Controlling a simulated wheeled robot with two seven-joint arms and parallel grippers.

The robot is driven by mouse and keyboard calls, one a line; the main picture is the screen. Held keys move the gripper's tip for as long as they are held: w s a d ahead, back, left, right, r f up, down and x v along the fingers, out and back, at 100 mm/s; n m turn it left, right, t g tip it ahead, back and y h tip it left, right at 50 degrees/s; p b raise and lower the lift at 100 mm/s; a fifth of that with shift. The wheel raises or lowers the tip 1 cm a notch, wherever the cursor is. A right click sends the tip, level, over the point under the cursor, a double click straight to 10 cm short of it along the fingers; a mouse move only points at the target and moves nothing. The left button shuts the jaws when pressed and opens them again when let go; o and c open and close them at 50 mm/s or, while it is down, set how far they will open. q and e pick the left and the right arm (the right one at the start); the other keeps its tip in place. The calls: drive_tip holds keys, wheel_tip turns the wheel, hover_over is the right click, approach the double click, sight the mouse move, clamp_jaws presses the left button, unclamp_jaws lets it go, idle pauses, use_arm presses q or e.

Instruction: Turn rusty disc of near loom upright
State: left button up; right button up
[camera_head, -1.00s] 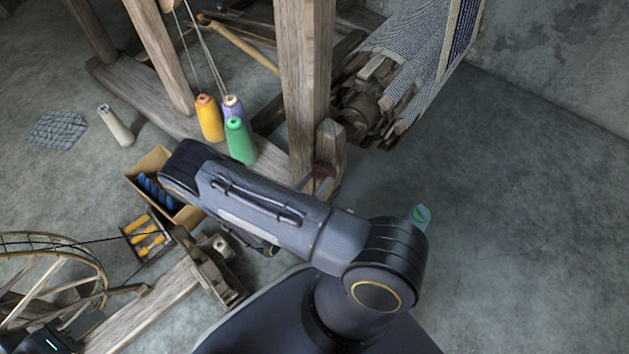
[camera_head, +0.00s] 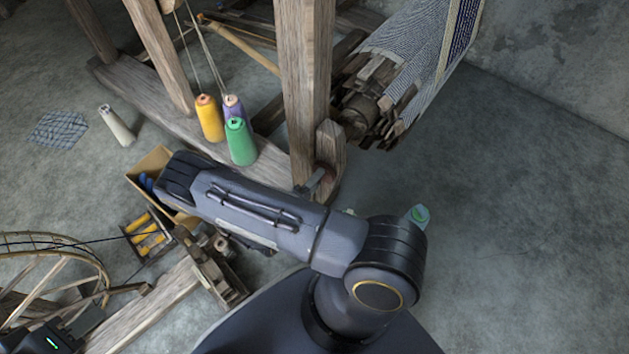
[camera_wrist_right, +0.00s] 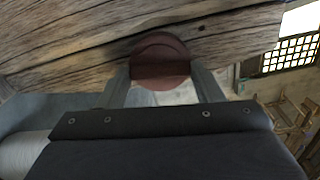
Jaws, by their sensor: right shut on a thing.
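The rusty disc (camera_wrist_right: 160,62) is a dark red-brown round piece against the weathered loom beam (camera_wrist_right: 90,45) in the right wrist view. My right gripper (camera_wrist_right: 160,82) has one finger on each side of it and is shut on it. In the head view the disc (camera_head: 325,174) is small, low on the near loom's upright post (camera_head: 303,90); my right forearm hides most of the gripper there. How far the disc is turned is hard to tell. My left gripper (camera_head: 85,322) is partly in view at the bottom left, its fingers unclear.
Yellow (camera_head: 209,119), green (camera_head: 240,142) and purple thread cones stand by the loom's base beam. A cardboard box (camera_head: 150,165), a small crate of yellow spools (camera_head: 147,236) and a spinning wheel (camera_head: 50,270) are at the left.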

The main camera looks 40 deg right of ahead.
drive_tip(key=shift+n, duration=0.8)
drive_tip(key=o, duration=1)
drive_tip(key=p+v, duration=0.1)
drive_tip(key=v, duration=0.7)
drive_tip(key=shift+p, duration=0.35)
drive_tip(key=shift+d, duration=0.1)
